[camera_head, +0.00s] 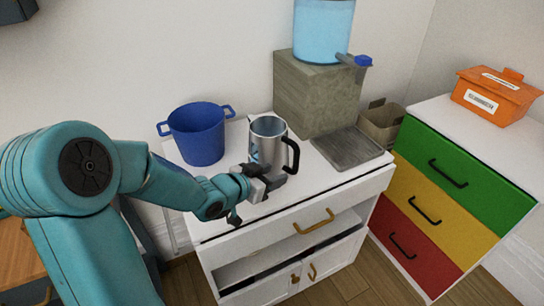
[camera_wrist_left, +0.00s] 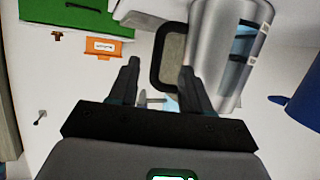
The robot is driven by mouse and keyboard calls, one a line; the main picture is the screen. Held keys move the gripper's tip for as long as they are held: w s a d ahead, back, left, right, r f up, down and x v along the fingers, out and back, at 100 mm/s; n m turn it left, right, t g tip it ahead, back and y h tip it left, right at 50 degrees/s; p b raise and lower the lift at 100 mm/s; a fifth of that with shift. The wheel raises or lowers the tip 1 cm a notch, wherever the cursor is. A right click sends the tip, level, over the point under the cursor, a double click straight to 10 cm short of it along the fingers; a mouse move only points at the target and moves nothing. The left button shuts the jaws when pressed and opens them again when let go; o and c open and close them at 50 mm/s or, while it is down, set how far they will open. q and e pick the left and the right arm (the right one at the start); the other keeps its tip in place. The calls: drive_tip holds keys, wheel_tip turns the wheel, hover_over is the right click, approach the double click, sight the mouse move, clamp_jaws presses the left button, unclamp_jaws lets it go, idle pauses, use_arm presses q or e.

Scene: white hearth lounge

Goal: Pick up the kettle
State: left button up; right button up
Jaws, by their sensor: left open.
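The kettle (camera_head: 265,150) is a silver cylinder with a black handle (camera_head: 293,155) on its right side. It stands upright on the white cabinet top. My left gripper (camera_head: 272,183) is open in front of the kettle, low and close to the handle. In the left wrist view, the kettle (camera_wrist_left: 228,50) fills the upper right and its handle (camera_wrist_left: 160,62) shows between my two open fingers (camera_wrist_left: 160,82). I cannot tell whether the fingertips reach around the handle or stop short of it. My right gripper is not in view.
A blue pot (camera_head: 197,135) stands left of the kettle. A stone block (camera_head: 310,95) bearing a blue water dispenser (camera_head: 322,30) stands behind, with a grey tray (camera_head: 347,148) at right. An orange box (camera_head: 493,97) sits on the coloured drawer unit (camera_head: 455,185). The cabinet's upper drawer is partly open.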

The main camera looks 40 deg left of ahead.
sight(294, 167)
use_arm(q)
drive_tip(key=x, duration=1.3)
drive_tip(key=shift+s+d, duration=0.1)
clamp_jaws()
drive_tip(key=shift+r, duration=0.1)
idle(0.8)
